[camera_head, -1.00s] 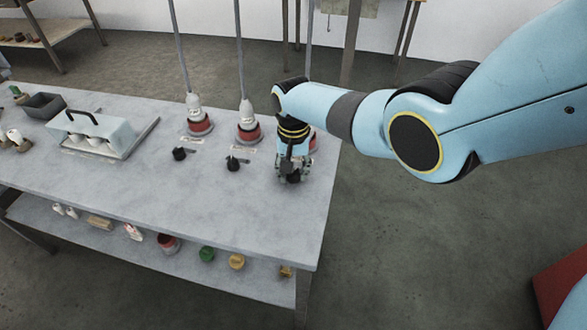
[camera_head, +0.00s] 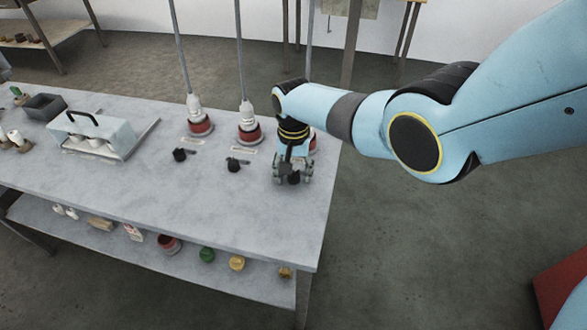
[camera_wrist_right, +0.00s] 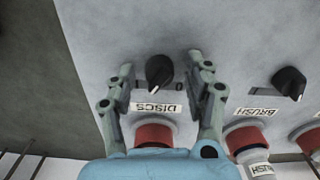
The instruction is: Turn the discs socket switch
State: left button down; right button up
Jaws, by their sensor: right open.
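The discs socket switch (camera_wrist_right: 159,72) is a black rotary knob on the grey table top, above a label reading "DISCS" in the right wrist view. A "0" mark shows beside it. My right gripper (camera_wrist_right: 158,75) is open, with one finger on each side of the knob and a visible gap to both. In the head view my right gripper (camera_head: 292,178) points down at the table's right end, and the knob there is mostly hidden by it. The red discs socket (camera_wrist_right: 154,134) sits by the label, partly covered by my gripper. My left gripper is not in view.
The brush switch (camera_wrist_right: 289,83) and its red socket (camera_wrist_right: 245,138) are close by. Another black knob (camera_head: 180,155) stands further left. The front table top (camera_head: 200,205) is clear.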

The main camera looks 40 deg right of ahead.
aim_at(295, 177)
notch_tip(295, 177, up, 12)
dwell(0.5)
dwell(0.4)
jog(key=s+a+r+n+t, duration=0.1)
jog(key=s+r+n, duration=0.2)
jog(key=s, duration=0.6)
jog(key=s+a+r+n+t+h, duration=0.1)
jog(key=s+r+n, duration=0.15)
jog(key=s, duration=0.65)
jog(key=s+a+r+n+t, duration=0.15)
jog(key=s+n, duration=0.25)
jog(key=s, duration=0.4)
notch_tip(295, 177, down, 34)
jog(key=s+d+r+g+b, duration=0.1)
jog(key=d+b, duration=0.2)
jog(key=b, duration=0.7)
jog(key=s+f+b, duration=0.5)
jog(key=s+f, duration=0.5)
jog(key=f, duration=0.4)
jog(key=s+f+g+b, duration=0.1)
jog(key=s+f+b, duration=0.4)
jog(key=s+f, duration=0.4)
notch_tip(295, 177, down, 5)
jog(key=shift+s+d+f, duration=0.1)
jog(key=shift+s+d, duration=0.25)
jog(key=shift+s, duration=0.05)
